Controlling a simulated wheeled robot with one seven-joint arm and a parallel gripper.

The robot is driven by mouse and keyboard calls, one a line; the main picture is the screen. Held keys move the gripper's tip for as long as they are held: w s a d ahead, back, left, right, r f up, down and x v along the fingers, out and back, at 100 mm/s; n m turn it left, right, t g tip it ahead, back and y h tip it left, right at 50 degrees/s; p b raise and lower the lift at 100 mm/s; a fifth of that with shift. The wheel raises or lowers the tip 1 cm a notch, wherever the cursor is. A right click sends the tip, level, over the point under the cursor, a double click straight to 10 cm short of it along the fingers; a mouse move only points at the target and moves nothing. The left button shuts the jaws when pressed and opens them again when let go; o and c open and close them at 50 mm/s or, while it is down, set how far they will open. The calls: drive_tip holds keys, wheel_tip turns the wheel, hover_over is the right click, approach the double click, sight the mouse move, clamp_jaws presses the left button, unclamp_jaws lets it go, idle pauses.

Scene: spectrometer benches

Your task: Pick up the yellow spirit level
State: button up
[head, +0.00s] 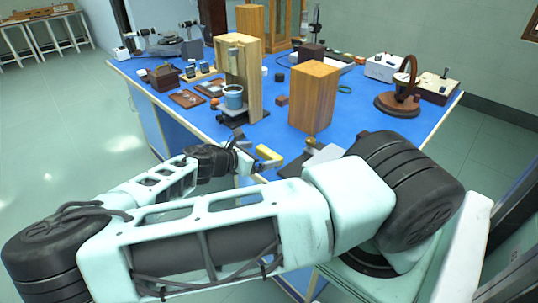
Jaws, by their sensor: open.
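The yellow spirit level (267,153) is a small yellow bar on the blue bench top (262,133), near its front edge. My gripper (256,156) is at the front edge of the bench, right by the level. Its jaws are open, with the near end of the level close to or between the fingertips. I cannot tell whether the fingers touch it. My arm crosses the foreground and hides part of the bench front and whatever lies behind it.
A wooden stand with a blue beaker (233,96) stands behind the level. A tall wooden block (313,97) stands to its right. A grey metal piece (322,157) lies right of the gripper. Several instruments crowd the back. Some blue surface is clear around the level.

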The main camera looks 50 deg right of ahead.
sight(268, 152)
drive_tip(key=shift+p+x, duration=0.45)
drive_tip(key=shift+x, duration=2.15)
drive_tip(key=shift+w+f, duration=0.1)
drive_tip(key=shift+f, duration=0.05)
drive_tip(key=c, duration=0.6)
drive_tip(key=shift+c, duration=0.2)
